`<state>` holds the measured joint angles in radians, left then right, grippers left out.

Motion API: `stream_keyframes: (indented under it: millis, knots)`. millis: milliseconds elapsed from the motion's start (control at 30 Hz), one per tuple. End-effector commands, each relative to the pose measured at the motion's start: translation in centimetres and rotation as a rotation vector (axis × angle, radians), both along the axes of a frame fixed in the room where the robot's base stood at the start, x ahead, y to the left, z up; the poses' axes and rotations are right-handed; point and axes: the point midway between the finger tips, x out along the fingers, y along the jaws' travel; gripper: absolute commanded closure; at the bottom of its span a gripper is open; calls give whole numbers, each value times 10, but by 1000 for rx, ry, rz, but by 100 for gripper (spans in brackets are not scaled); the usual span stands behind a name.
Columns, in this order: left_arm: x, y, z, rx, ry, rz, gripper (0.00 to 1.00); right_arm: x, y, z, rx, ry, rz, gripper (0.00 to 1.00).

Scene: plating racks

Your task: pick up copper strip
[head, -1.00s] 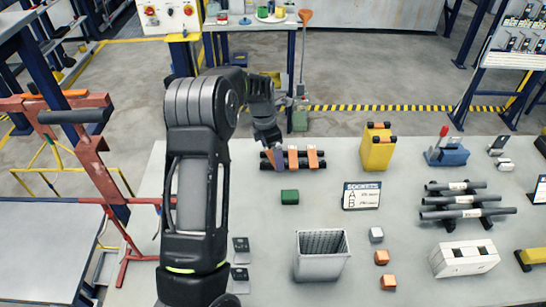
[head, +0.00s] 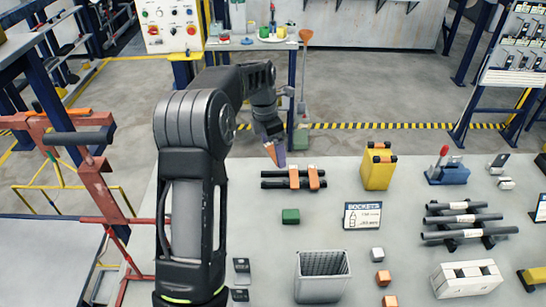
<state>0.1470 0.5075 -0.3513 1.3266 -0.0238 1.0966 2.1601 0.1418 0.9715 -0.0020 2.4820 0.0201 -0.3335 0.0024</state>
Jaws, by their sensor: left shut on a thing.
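A copper strip (head: 276,153) hangs tilted from my left gripper (head: 273,138), which is shut on it just beyond the back edge of the rack as seen here. One face of the strip looks orange and the other purplish. Two more copper strips (head: 294,178) and (head: 314,178) lie side by side across a black rack (head: 273,184) with two bars. The held strip looks clear of the rack, though the gap is hard to judge. My right gripper is out of the picture.
A rack of dark bars (head: 463,221) is at the right. The table's centre has free room.

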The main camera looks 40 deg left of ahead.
Motion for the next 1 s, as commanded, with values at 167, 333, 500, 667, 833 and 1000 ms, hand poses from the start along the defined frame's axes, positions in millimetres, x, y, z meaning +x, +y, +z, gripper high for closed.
stream_keyframes:
  millis: [167, 333, 500, 667, 833, 1000]
  knots:
    - [0, 0, 2, 0, 0, 1, 74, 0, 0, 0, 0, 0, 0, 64]
    - [0, 0, 2, 0, 0, 1, 74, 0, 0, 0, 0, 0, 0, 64]
    - [0, 0, 2, 0, 0, 1, 74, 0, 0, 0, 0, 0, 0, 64]
    - [0, 0, 2, 2, 4, 1, 74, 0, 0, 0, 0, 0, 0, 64]
    - [4, -6, -1, 34, 58, -18, 74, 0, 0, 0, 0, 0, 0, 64]
    - [8, -13, 3, 77, 94, -296, 74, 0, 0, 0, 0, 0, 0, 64]
